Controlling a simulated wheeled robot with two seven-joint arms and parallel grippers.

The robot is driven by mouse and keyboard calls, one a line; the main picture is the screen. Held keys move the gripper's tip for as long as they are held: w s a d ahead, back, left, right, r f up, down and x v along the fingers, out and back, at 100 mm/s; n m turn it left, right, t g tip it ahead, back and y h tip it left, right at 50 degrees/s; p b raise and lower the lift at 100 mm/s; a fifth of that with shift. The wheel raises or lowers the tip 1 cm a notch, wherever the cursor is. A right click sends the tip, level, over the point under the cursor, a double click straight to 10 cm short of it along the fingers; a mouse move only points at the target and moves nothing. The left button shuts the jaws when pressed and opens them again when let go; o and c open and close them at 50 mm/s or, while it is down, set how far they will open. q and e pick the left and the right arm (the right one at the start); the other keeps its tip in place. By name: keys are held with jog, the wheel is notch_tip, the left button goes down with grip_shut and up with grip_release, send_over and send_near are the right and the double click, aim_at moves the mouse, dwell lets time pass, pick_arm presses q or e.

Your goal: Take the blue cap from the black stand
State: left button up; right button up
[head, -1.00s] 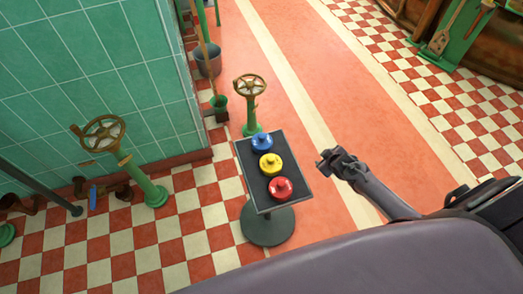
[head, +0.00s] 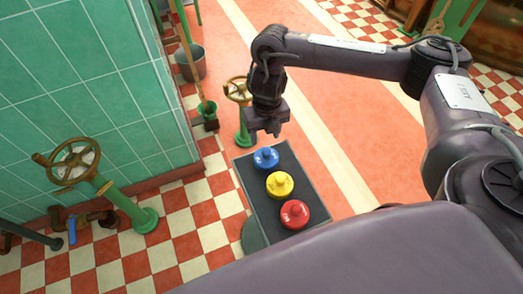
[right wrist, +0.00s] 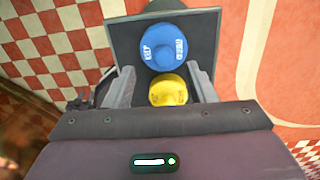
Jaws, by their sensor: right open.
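The black stand (head: 247,187) has a square-cornered dark top on a round base, in the head view's middle. On it, in a row, sit a blue cap (head: 266,158) at the far end, a yellow cap (head: 280,185) in the middle and a red cap (head: 294,214) nearest. My right gripper (head: 265,132) is above the far end of the stand, pointing down, open and empty. In the right wrist view the blue cap (right wrist: 164,47) lies just beyond the fingertips, and the yellow cap (right wrist: 168,90) shows between the fingers. My left gripper is not in view.
A green valve post with a handwheel (head: 238,90) stands close behind the stand. Another handwheel (head: 72,162) stands left by the green tiled wall (head: 90,90). A bucket (head: 190,62) is farther back. The red floor right of the stand is clear.

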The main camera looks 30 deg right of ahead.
aim_at(266, 151)
jog(key=shift+s+d+f, duration=0.2)
jog(key=shift+d+f, duration=0.1)
jog(key=shift+f, duration=0.1)
jog(key=f+b, duration=0.1)
jog(key=f, duration=0.1)
jog(key=f+b, duration=0.1)
jog(key=f, duration=0.1)
jog(key=f+b, duration=0.1)
jog(key=f, duration=0.1)
jog(key=shift+s+a+f, duration=0.2)
jog(key=shift+s+a, duration=0.05)
jog(key=shift+s, duration=0.05)
jog(key=shift+f, duration=0.25)
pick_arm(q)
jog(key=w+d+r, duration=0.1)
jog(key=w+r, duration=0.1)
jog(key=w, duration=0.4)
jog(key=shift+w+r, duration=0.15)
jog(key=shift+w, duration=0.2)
pick_arm(e)
jog(key=shift+w+r, duration=0.1)
grip_shut()
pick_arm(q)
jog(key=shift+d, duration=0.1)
